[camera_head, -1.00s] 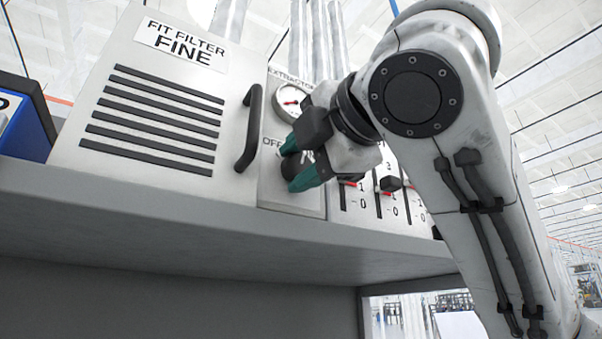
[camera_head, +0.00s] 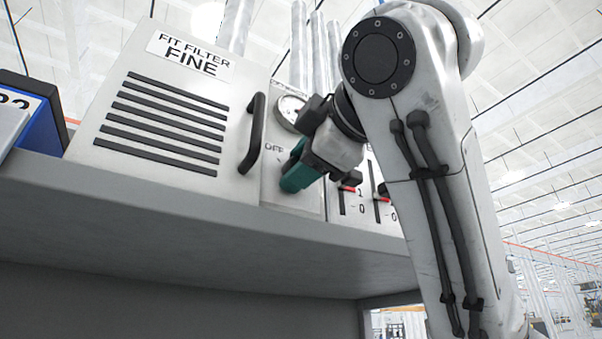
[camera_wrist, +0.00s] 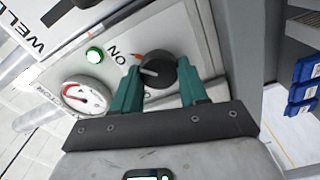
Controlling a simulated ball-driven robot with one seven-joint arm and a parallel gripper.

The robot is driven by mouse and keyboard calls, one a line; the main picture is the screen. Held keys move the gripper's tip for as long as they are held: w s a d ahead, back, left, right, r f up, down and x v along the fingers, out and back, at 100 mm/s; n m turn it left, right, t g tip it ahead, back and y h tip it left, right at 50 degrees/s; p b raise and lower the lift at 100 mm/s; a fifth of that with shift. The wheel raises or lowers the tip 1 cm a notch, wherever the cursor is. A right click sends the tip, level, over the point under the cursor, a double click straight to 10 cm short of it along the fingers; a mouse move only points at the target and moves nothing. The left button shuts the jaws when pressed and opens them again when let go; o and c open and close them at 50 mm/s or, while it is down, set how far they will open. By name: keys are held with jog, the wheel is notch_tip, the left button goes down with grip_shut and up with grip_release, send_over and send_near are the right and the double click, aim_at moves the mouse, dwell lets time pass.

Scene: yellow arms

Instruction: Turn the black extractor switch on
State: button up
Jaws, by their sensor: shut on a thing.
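The black extractor switch (camera_wrist: 158,71) is a round knob on a light panel in the wrist view. Its pale mark points left, and an orange mark sits by its rim beside the ON label (camera_wrist: 115,57). The small lamp (camera_wrist: 95,55) near ON glows green. My gripper (camera_wrist: 160,80) has one green finger on each side of the knob and is shut on it. In the head view, my gripper (camera_head: 297,170) is rolled against the panel just below the OFF label (camera_head: 275,148), and its fingers hide the knob.
A round gauge (camera_head: 291,112) sits above the knob. The filter box (camera_head: 165,120) with its black handle (camera_head: 252,133) stands close left. Sliders with red marks (camera_head: 350,188) are close right. The grey shelf (camera_head: 200,220) runs below. Blue bins (camera_wrist: 303,90) show at right in the wrist view.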

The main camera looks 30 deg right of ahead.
jog(key=shift+f, duration=0.1)
jog(key=o, duration=1.1)
jog(key=shift+c, duration=0.2)
jog(key=shift+s, duration=0.1)
jog(key=s+b, duration=0.4)
jog(key=s, duration=0.6)
jog(key=shift+s, duration=0.3)
